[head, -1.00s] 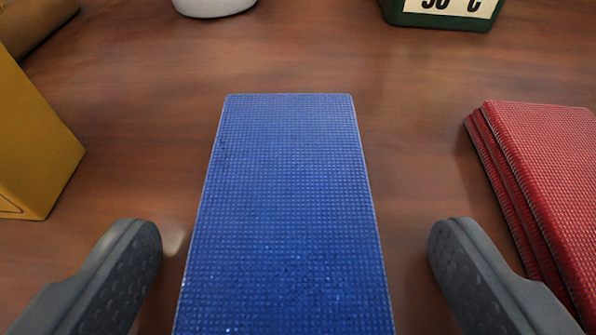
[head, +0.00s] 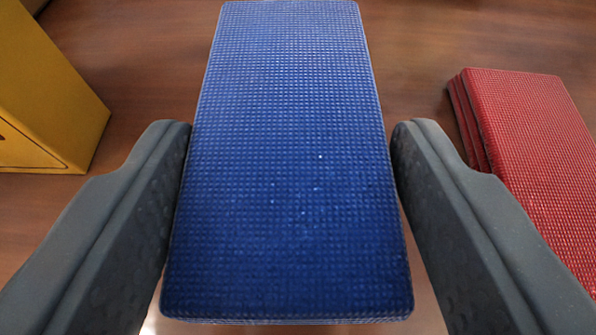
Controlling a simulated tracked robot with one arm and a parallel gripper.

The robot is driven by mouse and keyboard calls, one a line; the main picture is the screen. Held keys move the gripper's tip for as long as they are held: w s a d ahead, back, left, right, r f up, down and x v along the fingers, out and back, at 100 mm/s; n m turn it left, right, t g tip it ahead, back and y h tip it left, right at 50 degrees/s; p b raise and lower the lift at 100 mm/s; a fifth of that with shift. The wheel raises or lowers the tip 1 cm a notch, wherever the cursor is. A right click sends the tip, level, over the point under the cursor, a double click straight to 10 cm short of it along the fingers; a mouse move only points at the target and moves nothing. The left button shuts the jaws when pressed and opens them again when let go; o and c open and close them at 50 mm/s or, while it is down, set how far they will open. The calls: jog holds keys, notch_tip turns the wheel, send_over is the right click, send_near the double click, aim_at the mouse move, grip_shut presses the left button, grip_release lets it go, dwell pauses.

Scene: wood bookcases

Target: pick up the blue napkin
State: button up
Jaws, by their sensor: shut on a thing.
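The blue napkin (head: 285,170) is a flat, folded rectangle with a fine woven texture. It fills the middle of the head view, its long side running away from me. My gripper (head: 292,150) has one dark grey finger along each long side of the napkin and is shut on it. The napkin's near edge shows between the fingers. It looks raised off the wooden surface, though the gap under it is hidden.
A stack of red folded napkins (head: 530,150) lies to the right, close beyond the right finger. A yellow box-like object (head: 50,95) stands at the left. The brown wooden surface (head: 415,40) is bare beside the napkin's far end.

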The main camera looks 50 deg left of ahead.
jog(key=s+d+r+b, duration=0.1)
jog(key=s+d+b, duration=0.2)
jog(key=s, duration=0.4)
jog(key=s+d+r+b, duration=0.1)
jog(key=s+d+b, duration=0.2)
jog(key=s+b, duration=0.2)
jog(key=s, duration=0.2)
jog(key=shift+s+d, duration=0.2)
jog(key=shift+s, duration=0.1)
jog(key=shift+d, duration=0.1)
